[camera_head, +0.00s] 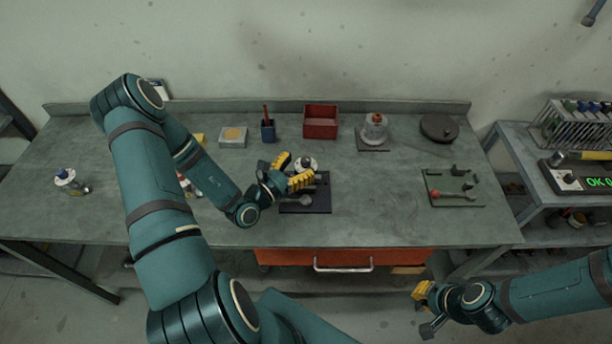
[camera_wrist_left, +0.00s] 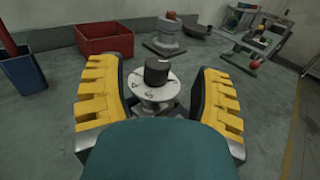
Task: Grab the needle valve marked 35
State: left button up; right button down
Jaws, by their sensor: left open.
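A valve with a dark knob and a round white dial (camera_head: 307,164) stands at the dark mat on the table. In the left wrist view, the valve (camera_wrist_left: 156,82) is upright between the yellow fingers. Its dial has dark marks that I cannot read surely as 35. My left gripper (camera_head: 293,170) is open around the valve, with a visible gap to each finger. The valve's lower part is hidden by my gripper. My right gripper (camera_head: 424,308) is off the table at the lower right; its finger gap is unclear.
A red bin (camera_head: 321,122), blue cup (camera_head: 268,130) and orange-topped piece (camera_head: 375,128) stand behind. A green plate (camera_head: 440,190) lies right.

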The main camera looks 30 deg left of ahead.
pick_arm(q)
jog(key=shift+w+d+f, duration=0.15)
jog(key=shift+w, duration=0.65)
jog(key=shift+w+d+f, duration=0.1)
jog(key=shift+w, duration=0.75)
jog(key=shift+w+d+f, duration=0.15)
jog(key=shift+w, duration=0.65)
grip_shut()
